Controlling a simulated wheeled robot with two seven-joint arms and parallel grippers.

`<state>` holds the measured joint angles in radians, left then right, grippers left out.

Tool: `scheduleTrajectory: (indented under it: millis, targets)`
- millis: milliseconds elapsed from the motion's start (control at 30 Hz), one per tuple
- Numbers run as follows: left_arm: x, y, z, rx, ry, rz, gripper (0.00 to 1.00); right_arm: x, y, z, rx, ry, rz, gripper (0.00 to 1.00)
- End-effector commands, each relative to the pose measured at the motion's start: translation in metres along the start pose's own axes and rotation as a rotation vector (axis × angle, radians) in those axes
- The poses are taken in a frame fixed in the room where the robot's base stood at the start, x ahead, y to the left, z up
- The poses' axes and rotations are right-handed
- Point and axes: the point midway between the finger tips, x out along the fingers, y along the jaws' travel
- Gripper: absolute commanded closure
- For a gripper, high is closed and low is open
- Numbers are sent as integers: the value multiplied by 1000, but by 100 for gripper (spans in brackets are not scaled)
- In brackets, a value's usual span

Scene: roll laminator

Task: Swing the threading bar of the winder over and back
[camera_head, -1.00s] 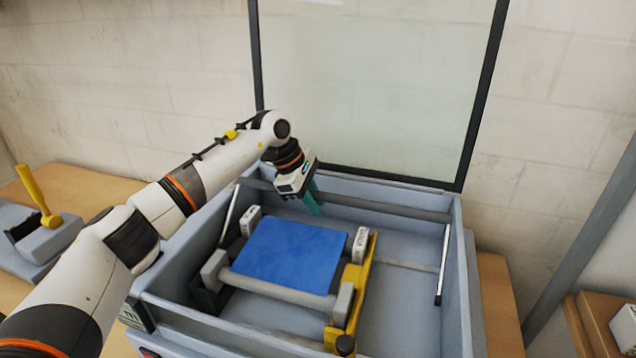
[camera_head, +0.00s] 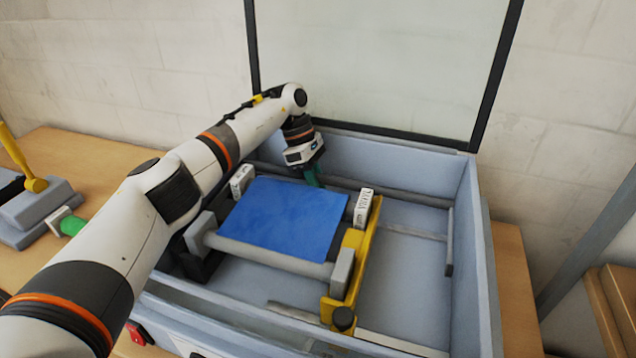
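The winder sits in an open grey tub (camera_head: 472,250), with a blue sheet (camera_head: 285,217) stretched over its rollers. A grey rod (camera_head: 405,197) runs across the back of the tub and looks like the threading bar. It meets a grey side arm (camera_head: 449,242) at the right; the left end is hidden behind my arm. My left gripper (camera_head: 313,178) points down at the rod, just behind the sheet's back edge. Its green fingers overlap the rod in the picture; contact and grip cannot be told. My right gripper is not in view.
A yellow lever bracket (camera_head: 358,262) with a black knob (camera_head: 343,318) stands right of the sheet. A clear framed lid (camera_head: 375,65) stands open behind the tub. The tub's right side has free room.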

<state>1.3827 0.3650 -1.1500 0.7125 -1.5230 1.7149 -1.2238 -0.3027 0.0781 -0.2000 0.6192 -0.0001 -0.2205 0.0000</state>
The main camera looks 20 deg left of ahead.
Motion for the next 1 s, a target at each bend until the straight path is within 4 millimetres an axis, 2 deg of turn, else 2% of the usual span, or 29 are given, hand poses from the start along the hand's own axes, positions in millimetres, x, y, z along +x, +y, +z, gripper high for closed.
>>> scheduleTrajectory:
  millis: [467, 500, 600, 867, 1000]
  targets:
    - [5, 2, 1, -5, -2, 26, 100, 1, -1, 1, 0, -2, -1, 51]
    - [5, 2, 1, -6, -2, 26, 74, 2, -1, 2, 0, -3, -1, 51]
    - [4, 2, 1, -6, -2, 24, 59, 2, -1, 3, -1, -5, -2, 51]
    - [2, 1, 1, -5, -1, 18, 59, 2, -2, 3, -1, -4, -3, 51]
    - [-6, 0, 1, -5, -1, 15, 59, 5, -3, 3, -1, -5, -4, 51]
